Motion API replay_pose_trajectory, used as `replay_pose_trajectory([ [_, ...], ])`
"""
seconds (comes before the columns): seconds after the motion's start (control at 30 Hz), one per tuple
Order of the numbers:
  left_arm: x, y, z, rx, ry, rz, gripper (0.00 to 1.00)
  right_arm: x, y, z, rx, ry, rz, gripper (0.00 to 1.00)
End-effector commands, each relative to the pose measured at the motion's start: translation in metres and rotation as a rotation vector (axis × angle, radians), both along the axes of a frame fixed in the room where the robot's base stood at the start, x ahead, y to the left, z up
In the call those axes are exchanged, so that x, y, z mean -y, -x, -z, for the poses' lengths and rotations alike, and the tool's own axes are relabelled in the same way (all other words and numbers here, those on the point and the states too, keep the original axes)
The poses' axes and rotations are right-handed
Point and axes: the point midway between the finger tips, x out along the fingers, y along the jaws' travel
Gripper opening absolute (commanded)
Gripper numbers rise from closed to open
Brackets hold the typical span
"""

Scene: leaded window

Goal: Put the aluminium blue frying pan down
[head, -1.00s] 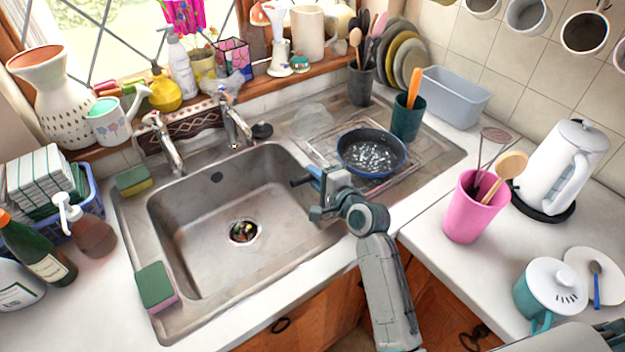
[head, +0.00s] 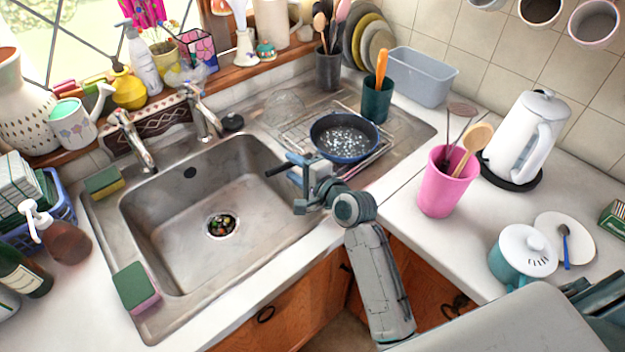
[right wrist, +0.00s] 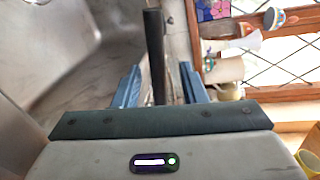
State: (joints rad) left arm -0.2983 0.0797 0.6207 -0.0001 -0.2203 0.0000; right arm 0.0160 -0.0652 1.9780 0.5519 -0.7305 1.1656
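The blue frying pan (head: 344,146) sits level over the wire rack (head: 296,134) on the drainer to the right of the sink, its inside speckled with glints. Its dark handle (head: 279,169) points left over the sink's edge. My right gripper (head: 308,172) is at the handle, left of the pan's bowl. In the right wrist view the dark handle (right wrist: 154,45) runs between the two blue fingers of my right gripper (right wrist: 158,82), with a gap visible on each side, so the fingers are open around it. The pan's bowl is outside that view. My left gripper is not in view.
The sink basin (head: 190,235) lies left of the pan. A dark green cup (head: 376,102) with an orange-handled utensil stands just behind it. A pink utensil cup (head: 445,185) and white kettle (head: 525,140) stand on the right counter. Taps (head: 203,112) rise behind the sink.

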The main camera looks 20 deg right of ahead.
Motion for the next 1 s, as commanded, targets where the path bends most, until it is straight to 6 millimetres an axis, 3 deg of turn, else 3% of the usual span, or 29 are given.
replay_pose_trajectory([
  [0.2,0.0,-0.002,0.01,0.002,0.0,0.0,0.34,0.019,0.046,-0.006,0.0,0.005,0.0,0.38],
  [0.4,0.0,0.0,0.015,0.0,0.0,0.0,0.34,0.03,0.075,-0.014,0.0,0.003,0.0,0.38],
  [0.6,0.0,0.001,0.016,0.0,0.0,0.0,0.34,0.034,0.085,-0.018,0.0,0.001,0.0,0.38],
  [1.0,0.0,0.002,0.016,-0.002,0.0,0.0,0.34,0.034,0.085,-0.018,0.0,0.0,0.0,0.38],
])
